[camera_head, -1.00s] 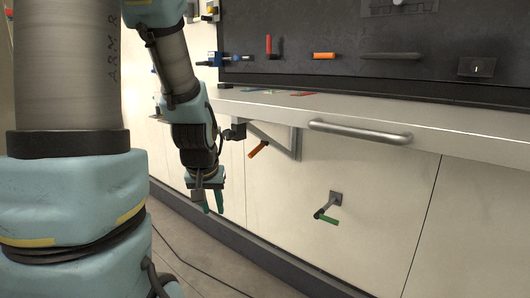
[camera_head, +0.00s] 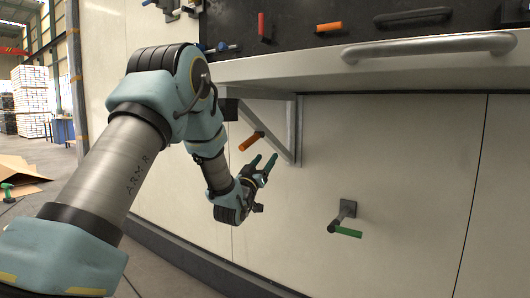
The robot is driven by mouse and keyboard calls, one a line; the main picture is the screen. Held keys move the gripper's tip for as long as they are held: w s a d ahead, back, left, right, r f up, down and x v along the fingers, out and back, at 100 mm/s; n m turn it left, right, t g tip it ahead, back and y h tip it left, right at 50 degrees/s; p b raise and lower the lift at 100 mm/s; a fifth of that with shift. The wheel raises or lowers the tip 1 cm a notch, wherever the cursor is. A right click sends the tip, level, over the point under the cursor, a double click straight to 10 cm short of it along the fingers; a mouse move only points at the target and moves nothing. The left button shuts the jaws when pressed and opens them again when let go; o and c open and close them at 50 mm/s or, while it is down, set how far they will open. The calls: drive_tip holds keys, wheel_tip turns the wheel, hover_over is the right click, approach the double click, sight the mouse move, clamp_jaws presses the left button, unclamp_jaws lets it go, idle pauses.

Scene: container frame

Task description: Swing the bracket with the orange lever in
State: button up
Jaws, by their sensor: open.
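The grey triangular bracket (camera_head: 297,134) is fixed under the white shelf, its slanted brace running down to the right-hand upright against the panel. My gripper (camera_head: 263,161) is just below and slightly right of the lever in the picture. The lever's mounting is partly hidden.
A green-handled crank (camera_head: 346,230) stands out from the panel at lower right. The shelf (camera_head: 310,66) with its grey rail (camera_head: 430,47) overhangs above. The panel between bracket and crank is clear.

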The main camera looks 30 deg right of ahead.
sight(274, 146)
drive_tip(key=x, duration=1)
drive_tip(key=shift+w+r, duration=0.1)
clamp_jaws()
idle(1.2)
